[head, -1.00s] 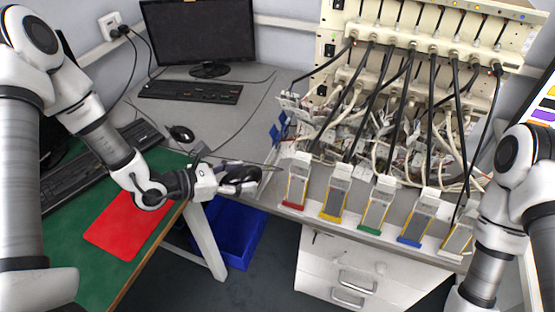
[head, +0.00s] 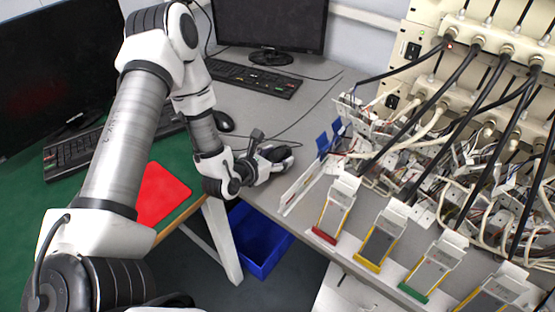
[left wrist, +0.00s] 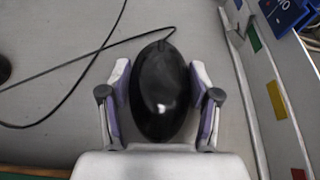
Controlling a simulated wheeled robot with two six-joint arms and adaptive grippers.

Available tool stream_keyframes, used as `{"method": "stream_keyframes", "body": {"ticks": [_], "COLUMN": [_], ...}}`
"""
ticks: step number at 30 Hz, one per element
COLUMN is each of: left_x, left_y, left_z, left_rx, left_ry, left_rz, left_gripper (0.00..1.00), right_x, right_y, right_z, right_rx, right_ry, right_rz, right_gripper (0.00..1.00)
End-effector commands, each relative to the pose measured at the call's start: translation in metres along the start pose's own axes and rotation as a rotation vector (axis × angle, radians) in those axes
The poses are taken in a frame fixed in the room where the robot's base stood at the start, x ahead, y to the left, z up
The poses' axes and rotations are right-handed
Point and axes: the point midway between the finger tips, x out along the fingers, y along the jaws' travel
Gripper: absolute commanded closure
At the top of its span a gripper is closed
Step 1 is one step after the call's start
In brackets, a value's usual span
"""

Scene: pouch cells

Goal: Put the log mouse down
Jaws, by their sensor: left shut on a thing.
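My left gripper (head: 268,160) is shut on a black computer mouse (head: 277,153), over the front part of the grey desk (head: 256,116). In the left wrist view the dark oval mouse (left wrist: 160,92) sits between the two purple-padded fingers of the gripper (left wrist: 160,100). Its black cable runs from its far end off to the left. I cannot tell whether the mouse touches the desk. A second black mouse (head: 225,121) lies on the grey desk near the keyboard. My right gripper is not in view.
A white strip with coloured labels (left wrist: 270,90) stands close right of the gripper. Coloured cell holders (head: 337,205) and tangled cables lie further right. A red mat (head: 160,193) lies on the green desk (head: 112,170). A blue bin (head: 262,245) is below.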

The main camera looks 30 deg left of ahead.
Motion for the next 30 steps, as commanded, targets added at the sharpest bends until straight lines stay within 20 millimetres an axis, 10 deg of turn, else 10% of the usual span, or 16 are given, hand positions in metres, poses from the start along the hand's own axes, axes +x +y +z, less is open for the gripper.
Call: {"method": "stream_keyframes", "body": {"ticks": [11,12,13,24,30], "left_x": [0.004,0.004,0.004,0.001,-0.037], "left_y": [0.000,0.000,0.000,0.000,0.001], "left_z": [-0.009,-0.009,-0.008,-0.003,-0.004], "left_rx": [0.000,0.000,0.000,0.000,-0.009], "left_ry": [-0.002,-0.001,-0.001,-0.001,0.001], "left_rz": [-0.002,-0.002,-0.002,-0.001,0.001], "left_gripper": [0.74,0.34,0.27,0.27,0.27], "right_x": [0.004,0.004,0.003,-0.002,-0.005], "right_y": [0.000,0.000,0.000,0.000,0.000], "right_z": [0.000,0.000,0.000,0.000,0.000], "right_rx": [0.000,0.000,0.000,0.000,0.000], "right_ry": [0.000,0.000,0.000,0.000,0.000], "right_rz": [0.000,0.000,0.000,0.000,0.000], "right_gripper": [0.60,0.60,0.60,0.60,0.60]}}
